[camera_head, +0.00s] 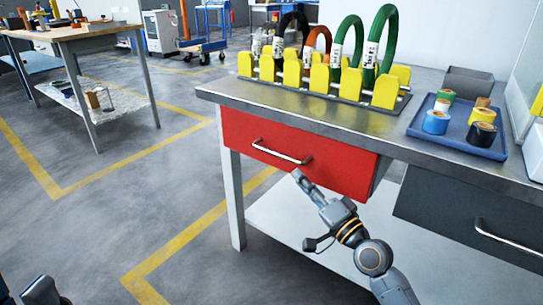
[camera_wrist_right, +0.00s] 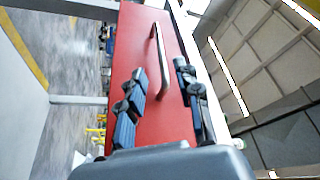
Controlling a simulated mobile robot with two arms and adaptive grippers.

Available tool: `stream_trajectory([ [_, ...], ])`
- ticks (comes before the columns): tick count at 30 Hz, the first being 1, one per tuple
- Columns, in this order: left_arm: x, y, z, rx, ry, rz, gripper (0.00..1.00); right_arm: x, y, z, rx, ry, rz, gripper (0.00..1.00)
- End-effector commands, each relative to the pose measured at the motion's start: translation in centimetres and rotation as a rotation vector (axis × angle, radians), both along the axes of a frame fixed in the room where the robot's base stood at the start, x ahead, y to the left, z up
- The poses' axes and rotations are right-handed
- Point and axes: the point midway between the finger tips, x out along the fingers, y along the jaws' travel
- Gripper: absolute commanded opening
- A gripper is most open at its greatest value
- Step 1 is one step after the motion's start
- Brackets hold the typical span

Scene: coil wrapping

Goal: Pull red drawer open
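The red drawer (camera_head: 330,168) sits under the left part of the metal worktable, with a silver bar handle (camera_head: 282,152) across its front. In the head view I cannot tell for sure whether it is fully closed. My right gripper (camera_head: 298,174) is just in front of the drawer, near the right end of the handle. In the right wrist view, its two fingers (camera_wrist_right: 160,88) are apart, with part of the handle (camera_wrist_right: 158,55) showing between and beyond them; I cannot tell whether they touch it. Part of my left gripper (camera_head: 42,291) shows at the bottom left, its fingers unclear.
A yellow rack (camera_head: 320,80) with several coils stands on the worktable (camera_head: 290,108). A blue tray (camera_head: 458,133) with tape rolls is to the right. A dark grey drawer (camera_head: 470,225) is beside the red one.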

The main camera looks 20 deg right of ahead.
Motion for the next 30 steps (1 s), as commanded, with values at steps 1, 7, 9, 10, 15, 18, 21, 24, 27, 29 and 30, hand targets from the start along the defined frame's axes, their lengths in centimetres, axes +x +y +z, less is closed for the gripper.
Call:
stream_trajectory([
  [1, 0.0, 0.0, 0.1, 0.000, 0.001, 0.000, 0.40, 0.9, 0.4, 0.5, 0.004, -0.003, 0.001, 0.34],
  [7, 0.1, 0.0, -0.3, 0.001, 0.001, 0.000, 0.40, 4.7, 1.7, 1.1, 0.004, -0.002, 0.001, 0.34],
  [9, 0.1, 0.0, -0.4, 0.002, -0.002, 0.001, 0.40, 6.0, 2.2, 1.4, 0.003, -0.002, 0.001, 0.34],
  [10, 0.1, 0.0, -0.4, 0.002, -0.003, 0.000, 0.40, 6.5, 2.4, 1.5, 0.003, -0.002, 0.002, 0.34],
  [15, 0.4, -0.1, -0.3, 0.005, -0.016, 0.001, 0.40, 9.1, 3.2, 1.9, 0.001, 0.000, 0.000, 0.34],
  [18, 0.5, -0.2, -0.2, 0.007, -0.024, 0.000, 0.40, 10.1, 3.6, 2.1, -0.001, 0.001, 0.000, 0.34],
  [21, 0.5, -0.2, -0.1, 0.008, -0.029, 0.001, 0.40, 10.7, 3.8, 2.3, -0.002, 0.001, 0.001, 0.34],
  [24, 0.5, -0.2, 0.0, 0.008, -0.031, 0.001, 0.40, 10.9, 3.9, 2.4, -0.002, 0.002, 0.000, 0.34],
  [27, 0.4, -0.2, 0.2, 0.008, -0.036, 0.001, 0.40, 11.0, 3.9, 2.4, -0.002, 0.002, 0.000, 0.34],
  [29, 0.4, -0.2, 0.3, 0.007, -0.039, 0.001, 0.40, 11.0, 3.9, 2.4, -0.002, 0.002, 0.000, 0.34],
  [30, 0.4, -0.2, 0.3, 0.006, -0.041, 0.001, 0.40, 10.9, 3.9, 2.4, -0.002, 0.002, 0.000, 0.34],
])
